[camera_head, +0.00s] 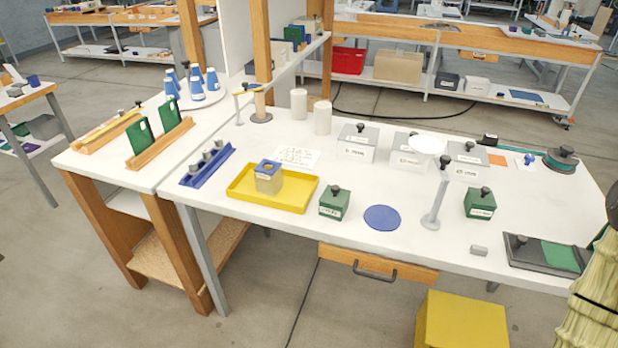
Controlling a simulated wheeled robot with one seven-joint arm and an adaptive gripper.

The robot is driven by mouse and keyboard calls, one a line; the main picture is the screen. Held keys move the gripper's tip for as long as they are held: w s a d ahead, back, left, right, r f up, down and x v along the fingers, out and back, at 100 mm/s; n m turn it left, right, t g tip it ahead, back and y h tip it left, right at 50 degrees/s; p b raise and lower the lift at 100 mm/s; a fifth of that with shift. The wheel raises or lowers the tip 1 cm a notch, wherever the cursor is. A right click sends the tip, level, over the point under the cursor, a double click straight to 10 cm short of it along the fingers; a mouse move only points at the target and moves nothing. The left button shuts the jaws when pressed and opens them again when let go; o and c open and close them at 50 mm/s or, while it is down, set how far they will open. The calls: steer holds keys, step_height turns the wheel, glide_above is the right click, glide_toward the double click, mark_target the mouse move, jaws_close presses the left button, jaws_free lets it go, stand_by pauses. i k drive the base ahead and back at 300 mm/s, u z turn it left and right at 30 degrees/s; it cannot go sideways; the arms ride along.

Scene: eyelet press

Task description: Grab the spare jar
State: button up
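No thing in view is plainly marked as the spare jar, and the labels are too small to read. Two plain white cylinders, one at the back (299,104) and one slightly nearer (322,118), stand upright on the white table (365,182). Knobbed, labelled containers also stand there: a grey-topped white one (358,143), two more to its right, a green one (334,203) at the front and another green one (480,203) further right. My gripper is not in view. A cream ribbed part at the lower right edge may be my arm.
A yellow tray (238,192) holds a grey container with a blue top (269,176). A blue disc (383,217) lies at front centre. A lamp-like stand (433,205) rises beside the right green container. A dark board (541,254) lies front right. A yellow box (462,322) stands below.

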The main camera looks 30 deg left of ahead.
mark_target(268, 175)
steer(key=z, duration=2.45)
steer(key=k, duration=1.9)
steer(key=u, duration=2.7)
